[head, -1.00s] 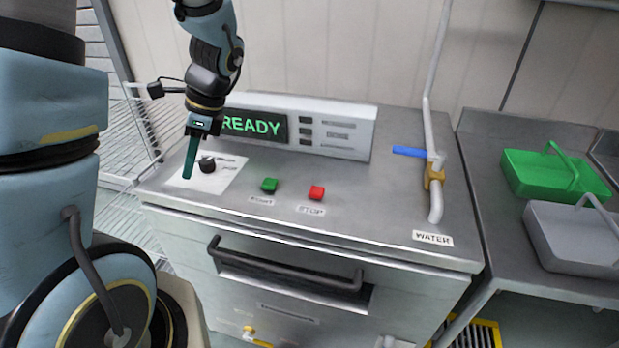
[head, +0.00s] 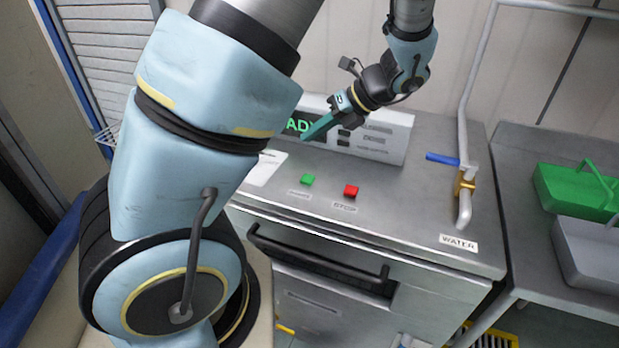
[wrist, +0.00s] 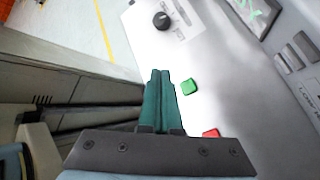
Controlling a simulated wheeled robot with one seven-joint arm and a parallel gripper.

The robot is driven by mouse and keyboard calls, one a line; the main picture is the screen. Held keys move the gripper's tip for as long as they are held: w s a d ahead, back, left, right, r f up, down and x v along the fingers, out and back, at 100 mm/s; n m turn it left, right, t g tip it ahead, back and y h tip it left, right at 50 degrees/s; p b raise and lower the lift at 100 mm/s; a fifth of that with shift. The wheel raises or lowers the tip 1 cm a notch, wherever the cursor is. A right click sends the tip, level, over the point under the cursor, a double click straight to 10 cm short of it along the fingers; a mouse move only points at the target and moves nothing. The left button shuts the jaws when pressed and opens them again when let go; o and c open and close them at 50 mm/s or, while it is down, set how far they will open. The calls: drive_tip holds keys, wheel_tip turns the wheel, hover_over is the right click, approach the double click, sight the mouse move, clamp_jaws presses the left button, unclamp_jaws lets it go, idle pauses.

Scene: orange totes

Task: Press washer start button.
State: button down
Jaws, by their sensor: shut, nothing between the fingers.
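The washer's green start button (head: 307,179) sits on the steel top in front of the display panel, left of the red stop button (head: 351,190). My gripper (head: 305,139) is shut and empty, tilted down to the left, in front of the display (head: 297,125), which it partly covers. In the head view its tips appear above and behind the green button, apart from it. In the wrist view my shut teal fingers (wrist: 160,75) point forward, with the green button (wrist: 189,87) just right of them and the red button (wrist: 211,133) lower right.
A black knob (wrist: 161,20) on a white plate shows in the wrist view. A blue-handled water valve (head: 443,159) and pipe rise at the right of the washer top. A green basket (head: 573,193) and a grey one (head: 590,255) stand on the right counter. A handle (head: 318,256) crosses the front.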

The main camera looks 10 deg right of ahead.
drive_tip(key=b, duration=0.8)
hover_over(312, 179)
wheel_tip(312, 179, down, 7)
drive_tip(key=shift+s+r, duration=0.1)
drive_tip(key=shift+r, duration=0.05)
drive_tip(key=shift+f, duration=1.05)
drive_tip(key=shift+f, duration=0.15)
idle(0.5)
drive_tip(key=shift+f, duration=0.25)
drive_tip(key=shift+f, duration=0.45)
idle(0.8)
drive_tip(key=shift+r+p, duration=0.9)
drive_tip(key=shift+p, duration=0.35)
drive_tip(key=shift+r, duration=0.1)
